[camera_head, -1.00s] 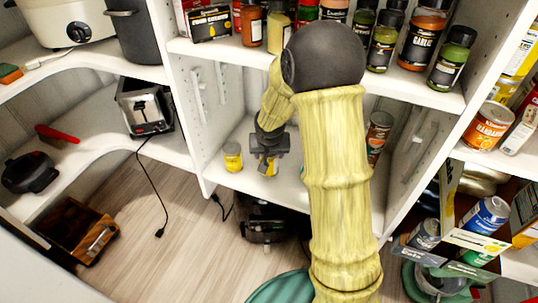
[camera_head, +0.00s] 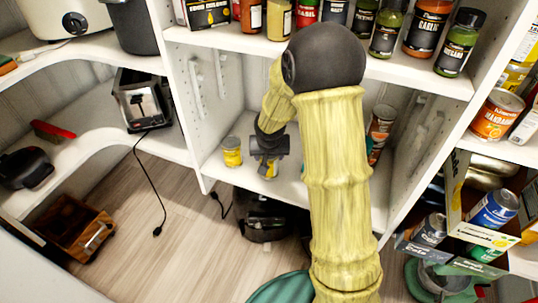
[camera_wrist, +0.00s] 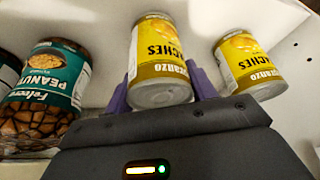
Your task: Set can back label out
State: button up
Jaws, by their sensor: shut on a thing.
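My gripper (camera_head: 267,165) is at the lower middle shelf. In the wrist view its purple fingers (camera_wrist: 160,95) stand on both sides of a yellow peaches can (camera_wrist: 162,55) and are shut on it. This can shows in the head view as a small yellow patch (camera_head: 270,173) below the gripper. Its printed label faces the wrist camera, with the lettering upside down there. I cannot tell whether its base touches the shelf. A second, similar yellow can (camera_head: 232,152) stands beside it, apart; it also shows in the wrist view (camera_wrist: 250,62).
A peanuts jar (camera_wrist: 45,85) is on the other side of the held can. The shelf above (camera_head: 230,42) holds spice jars. A dark appliance (camera_head: 262,215) is on the floor below.

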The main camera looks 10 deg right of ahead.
jog(key=shift+f+b, duration=0.3)
jog(key=o, duration=1.4)
jog(key=p+v, duration=0.8)
jog(key=v, duration=0.9)
jog(key=shift+r, duration=0.2)
jog(key=shift+s, duration=0.1)
jog(key=s+d+n+g+y, duration=0.1)
jog(key=s+n+g, duration=0.1)
jog(key=s, duration=1.3)
jog(key=w+p+v, duration=0.2)
jog(key=p+v, duration=1)
jog(key=w+r+p+v, duration=0.1)
jog(key=w+p+v, duration=0.2)
jog(key=p+v, duration=0.9)
jog(key=w+p+v, duration=0.3)
jog(key=p+v, duration=0.9)
jog(key=p, duration=0.2)
jog(key=shift+d+r, duration=0.15)
jog(key=shift+r, duration=0.25)
